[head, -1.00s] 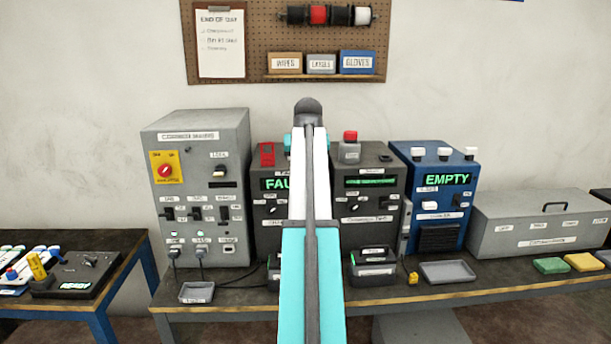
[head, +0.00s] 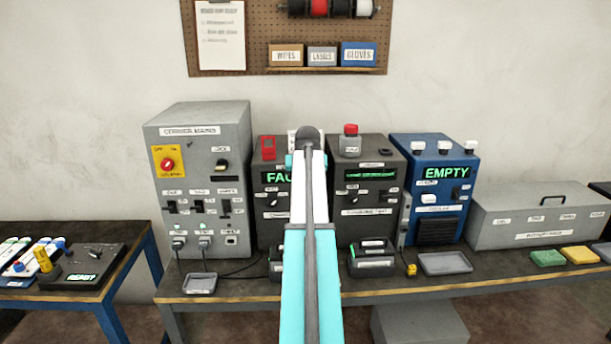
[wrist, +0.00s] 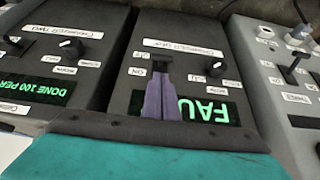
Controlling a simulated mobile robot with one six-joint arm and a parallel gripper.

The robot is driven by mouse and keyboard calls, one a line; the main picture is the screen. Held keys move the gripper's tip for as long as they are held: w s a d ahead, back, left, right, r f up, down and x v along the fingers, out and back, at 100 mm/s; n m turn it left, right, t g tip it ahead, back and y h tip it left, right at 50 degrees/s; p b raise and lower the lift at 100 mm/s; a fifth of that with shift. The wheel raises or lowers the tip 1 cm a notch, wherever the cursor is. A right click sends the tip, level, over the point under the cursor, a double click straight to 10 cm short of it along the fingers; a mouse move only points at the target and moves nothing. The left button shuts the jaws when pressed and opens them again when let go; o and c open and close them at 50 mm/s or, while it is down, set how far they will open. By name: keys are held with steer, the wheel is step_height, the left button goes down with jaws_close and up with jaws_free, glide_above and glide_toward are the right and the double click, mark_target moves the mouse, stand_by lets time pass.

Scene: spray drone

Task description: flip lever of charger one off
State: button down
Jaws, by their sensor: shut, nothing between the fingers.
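Charger one (head: 268,205) is a dark box with a green display reading "FAU"; my arm covers its right part in the head view. In the wrist view, its front (wrist: 205,62) fills the middle, with the display (wrist: 210,110), a dark knob (wrist: 213,69) and a black lever (wrist: 163,60). My gripper (wrist: 165,84) shows there as purple fingers, shut and empty. Its tips are at the lever's near side, over the panel; I cannot tell whether they touch it. In the head view my arm hides the gripper and lever. The lever's exact position is unclear.
Charger two (head: 370,225) stands just right of my arm. The grey mains cabinet (head: 200,140) with a red switch is on the left. A blue box reading "EMPTY" (head: 437,190), a grey case (head: 535,217) and trays (head: 446,264) stand along the bench.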

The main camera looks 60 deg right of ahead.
steer(key=shift+s+a+f+p, duration=0.1)
steer(key=shift+f+p, duration=0.05)
steer(key=shift+f, duration=0.4)
steer(key=shift+s+a+f+p, duration=0.1)
steer(key=shift+f+p, duration=0.05)
steer(key=shift+f, duration=0.35)
steer(key=shift+w+a+f, duration=0.1)
steer(key=shift+w+a, duration=0.05)
